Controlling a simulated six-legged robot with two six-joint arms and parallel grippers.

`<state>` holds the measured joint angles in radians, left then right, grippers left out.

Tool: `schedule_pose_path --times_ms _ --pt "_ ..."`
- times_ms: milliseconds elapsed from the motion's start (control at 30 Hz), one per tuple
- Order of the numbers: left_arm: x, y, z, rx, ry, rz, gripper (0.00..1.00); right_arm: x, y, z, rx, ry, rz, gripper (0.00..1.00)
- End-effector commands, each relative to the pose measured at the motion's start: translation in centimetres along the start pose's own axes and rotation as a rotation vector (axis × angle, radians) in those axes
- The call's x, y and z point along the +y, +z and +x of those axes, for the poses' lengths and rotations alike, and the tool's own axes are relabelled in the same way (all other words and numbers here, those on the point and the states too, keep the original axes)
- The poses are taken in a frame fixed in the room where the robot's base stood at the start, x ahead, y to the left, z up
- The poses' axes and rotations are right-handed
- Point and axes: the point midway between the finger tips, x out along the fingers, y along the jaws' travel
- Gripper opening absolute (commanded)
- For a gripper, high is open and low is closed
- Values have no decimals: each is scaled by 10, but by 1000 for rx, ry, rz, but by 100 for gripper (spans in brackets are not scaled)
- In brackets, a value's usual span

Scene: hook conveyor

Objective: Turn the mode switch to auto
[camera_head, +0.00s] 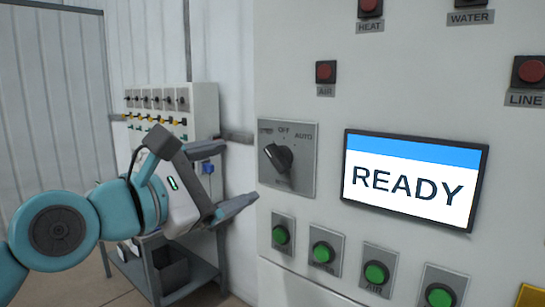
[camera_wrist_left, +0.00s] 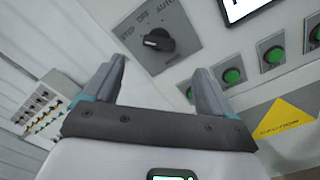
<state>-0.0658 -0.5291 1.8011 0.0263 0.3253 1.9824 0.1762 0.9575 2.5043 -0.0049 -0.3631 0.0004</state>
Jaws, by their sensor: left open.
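The mode switch is a dark rotary knob (camera_head: 280,157) on a grey square plate (camera_head: 303,177) on the panel. The plate has a hard-to-read left label, OFF in the middle and AUTO at right. The knob's grip slants up-left, seemingly towards the left label, not AUTO. In the left wrist view the knob (camera_wrist_left: 158,40) lies just beyond the fingertips, slightly above the gap. My left gripper (camera_head: 243,168) is open and empty, left of the knob and apart from it. Both fingers show in the left wrist view (camera_wrist_left: 160,72). My right gripper is not in view.
A screen (camera_head: 415,180) reading READY is right of the switch. Green buttons (camera_head: 281,235) line the panel below, and red buttons (camera_head: 326,71) sit above. A yellow caution sign (camera_wrist_left: 283,118) is lower right. A smaller control box (camera_head: 205,105) and a metal table stand behind my left arm.

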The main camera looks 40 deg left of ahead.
Motion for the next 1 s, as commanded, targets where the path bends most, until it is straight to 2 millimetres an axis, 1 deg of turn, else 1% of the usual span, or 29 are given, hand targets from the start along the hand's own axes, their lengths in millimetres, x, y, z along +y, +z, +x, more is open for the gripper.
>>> schedule_pose_path --times_ms 33,200,300,400,500,600,867,900,933,967,1000 --pt "0 0 15 3 -3 1 85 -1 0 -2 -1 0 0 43" --pt "1 -2 57 3 -3 0 85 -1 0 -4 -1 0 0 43" --pt "1 -2 78 3 -3 1 85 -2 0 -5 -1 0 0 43" --pt "2 -2 95 2 -2 -1 85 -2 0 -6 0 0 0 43" --pt "2 -2 105 2 -1 0 85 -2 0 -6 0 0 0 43" --pt "2 -2 110 1 0 1 85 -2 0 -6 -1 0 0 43" --pt "2 -2 112 1 0 1 85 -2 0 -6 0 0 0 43" --pt "2 -2 112 1 0 1 79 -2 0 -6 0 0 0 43" --pt "2 -2 111 1 0 0 69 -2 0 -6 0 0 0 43" --pt "2 -2 111 1 0 0 59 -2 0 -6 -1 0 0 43" --pt "2 -2 111 1 0 0 46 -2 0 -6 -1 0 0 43"
